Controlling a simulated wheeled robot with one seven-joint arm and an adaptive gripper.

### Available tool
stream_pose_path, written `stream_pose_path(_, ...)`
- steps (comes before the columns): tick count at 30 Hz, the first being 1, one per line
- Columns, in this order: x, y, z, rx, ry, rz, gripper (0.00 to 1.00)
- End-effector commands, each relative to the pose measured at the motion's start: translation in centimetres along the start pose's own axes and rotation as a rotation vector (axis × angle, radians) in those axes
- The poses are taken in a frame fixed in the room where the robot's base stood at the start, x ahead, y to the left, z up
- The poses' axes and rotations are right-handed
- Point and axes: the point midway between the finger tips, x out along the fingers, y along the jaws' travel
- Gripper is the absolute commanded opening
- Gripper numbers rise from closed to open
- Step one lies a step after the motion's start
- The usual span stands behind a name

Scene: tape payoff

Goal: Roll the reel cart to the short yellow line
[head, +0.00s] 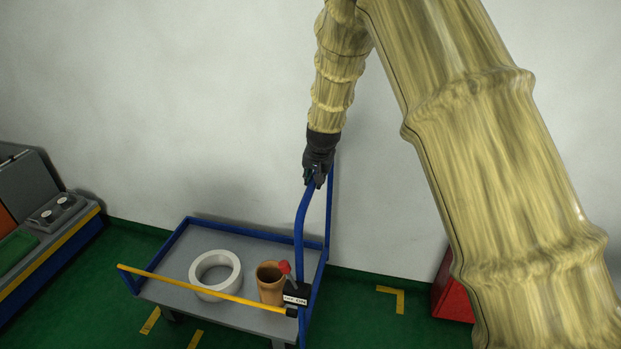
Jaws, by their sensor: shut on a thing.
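The reel cart (255,237) has a blue frame, a grey deck and a tall blue handle (301,225) at its right end. My gripper (314,180) is shut on the top of the handle. A white reel (203,284) lies on the deck, with a brown pot-like thing (268,285) to its right. A yellow bar (200,289) runs along the near side. Short yellow floor marks lie near the cart's front left, one (150,320) and another (195,340). I cannot tell which is the task's line. The cart's wheels are hidden.
A bench or machine (60,252) with a yellow edge stands at the left. A yellow corner mark (388,293) lies right of the cart. A red thing (451,295) stands further right, partly behind my arm. The white wall is close behind. Green floor shows between bench and cart.

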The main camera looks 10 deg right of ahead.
Motion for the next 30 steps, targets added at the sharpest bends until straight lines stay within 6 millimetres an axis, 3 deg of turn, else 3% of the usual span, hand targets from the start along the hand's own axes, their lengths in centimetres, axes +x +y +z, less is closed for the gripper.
stream_pose_path(11,0.0,0.4,-0.3,0.005,0.004,0.002,0.00)
stream_pose_path(12,0.0,0.4,-0.3,0.005,0.004,0.002,0.25)
stream_pose_path(15,0.0,0.3,-0.3,0.004,0.003,0.002,0.43)
stream_pose_path(25,-0.1,0.1,-0.1,0.001,0.002,0.001,0.44)
stream_pose_path(30,-1.1,0.0,-0.2,0.001,0.003,0.000,0.44)
